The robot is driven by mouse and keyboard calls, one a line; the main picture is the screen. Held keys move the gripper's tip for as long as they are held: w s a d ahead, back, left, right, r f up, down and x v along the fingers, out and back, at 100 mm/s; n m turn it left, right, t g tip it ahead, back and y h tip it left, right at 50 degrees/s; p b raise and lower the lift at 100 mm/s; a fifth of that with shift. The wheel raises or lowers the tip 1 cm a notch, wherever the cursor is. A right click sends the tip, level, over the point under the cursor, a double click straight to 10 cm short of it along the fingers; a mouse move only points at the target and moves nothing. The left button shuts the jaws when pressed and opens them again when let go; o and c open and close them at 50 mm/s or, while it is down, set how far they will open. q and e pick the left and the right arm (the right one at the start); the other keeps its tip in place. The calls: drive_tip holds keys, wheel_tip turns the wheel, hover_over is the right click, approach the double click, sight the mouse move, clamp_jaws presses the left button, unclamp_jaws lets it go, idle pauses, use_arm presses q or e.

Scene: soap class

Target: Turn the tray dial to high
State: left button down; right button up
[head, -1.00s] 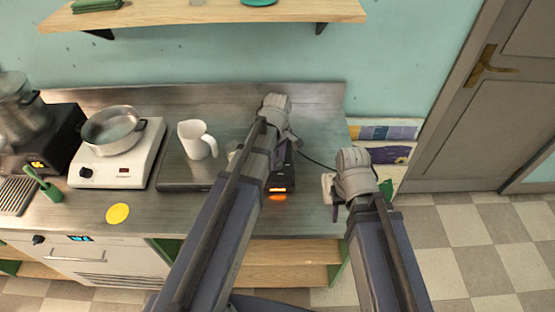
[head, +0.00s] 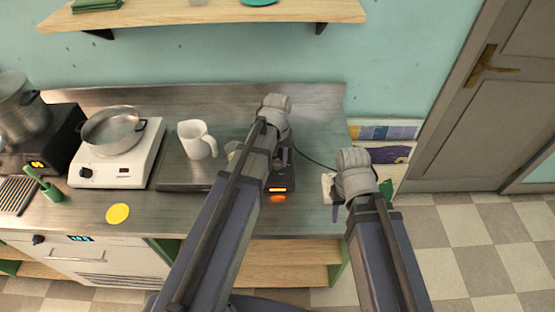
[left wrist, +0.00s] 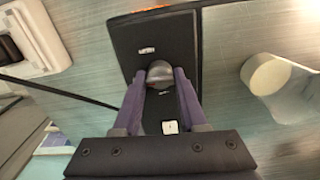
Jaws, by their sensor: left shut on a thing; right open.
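A black flat device (head: 281,183) with a lit orange display sits on the metal counter, partly hidden behind my left arm in the head view. In the left wrist view, its black top (left wrist: 130,40) carries a dark round dial (left wrist: 160,70), a small white label and a white switch (left wrist: 170,127). My left gripper (left wrist: 160,84) is shut on this dial, with one finger on each side. The dial's setting cannot be read. My right gripper (head: 331,190) is open and empty, in front of the counter's right end.
A white jug (head: 195,140) stands left of my left arm. Farther left are a white hot plate (head: 140,155) with a pan (head: 112,128), a yellow disc (head: 118,214) and a green holder (head: 51,193). A shelf (head: 200,14) hangs above. A cable runs right from the device.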

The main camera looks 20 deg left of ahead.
sight(277, 161)
use_arm(q)
drive_tip(key=m, duration=0.6)
drive_tip(key=shift+m, duration=0.3)
drive_tip(key=m, duration=0.6)
drive_tip(key=shift+m, duration=0.4)
drive_tip(key=shift+c, duration=2.2)
unclamp_jaws()
drive_tip(key=shift+r, duration=0.1)
use_arm(e)
drive_tip(key=shift+r, duration=0.1)
use_arm(q)
wheel_tip(277, 161, up, 8)
drive_tip(key=p, duration=0.8)
drive_tip(key=shift+f, duration=0.2)
use_arm(e)
wheel_tip(277, 161, up, 8)
drive_tip(key=shift+f, duration=0.2)
